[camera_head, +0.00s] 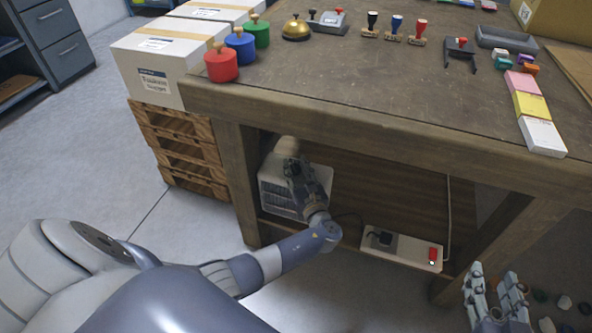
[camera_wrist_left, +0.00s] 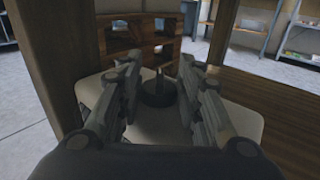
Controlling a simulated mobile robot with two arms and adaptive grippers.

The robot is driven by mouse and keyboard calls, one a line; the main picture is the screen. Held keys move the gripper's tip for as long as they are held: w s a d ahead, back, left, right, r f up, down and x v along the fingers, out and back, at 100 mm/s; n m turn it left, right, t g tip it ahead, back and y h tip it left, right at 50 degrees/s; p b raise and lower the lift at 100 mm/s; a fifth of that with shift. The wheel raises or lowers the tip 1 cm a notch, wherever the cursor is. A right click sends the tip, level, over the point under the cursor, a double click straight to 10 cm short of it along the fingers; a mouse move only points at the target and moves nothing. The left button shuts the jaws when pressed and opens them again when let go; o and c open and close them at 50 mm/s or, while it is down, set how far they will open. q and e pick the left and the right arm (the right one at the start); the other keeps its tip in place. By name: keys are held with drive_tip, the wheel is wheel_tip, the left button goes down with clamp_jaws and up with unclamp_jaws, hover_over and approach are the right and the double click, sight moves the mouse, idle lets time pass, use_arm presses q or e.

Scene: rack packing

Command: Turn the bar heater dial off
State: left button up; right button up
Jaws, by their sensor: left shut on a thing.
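The bar heater (camera_head: 268,190) is a pale box with a slatted front, under the wooden table. My left gripper (camera_head: 290,160) is at the heater's top, its arm reaching in from the lower left. In the left wrist view, the dark round dial (camera_wrist_left: 157,93) sits on the pale heater top (camera_wrist_left: 92,90) between the two fingers, and the gripper is shut on it. Any marks on the dial are too small to read. The dial is hidden behind the gripper in the head view. My right gripper (camera_head: 497,290) is at the lower right, open and empty.
The wooden table (camera_head: 350,80) stands above the heater, with a leg (camera_head: 238,175) close at its left. A power strip (camera_head: 402,248) with a plug and red switch lies right of the heater. Wooden pallets (camera_head: 180,150) and boxes stand at left.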

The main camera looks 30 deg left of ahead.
idle(0.4)
use_arm(q)
drive_tip(key=o, duration=1.1)
drive_tip(key=shift+c, duration=0.2)
drive_tip(key=v, duration=1.2)
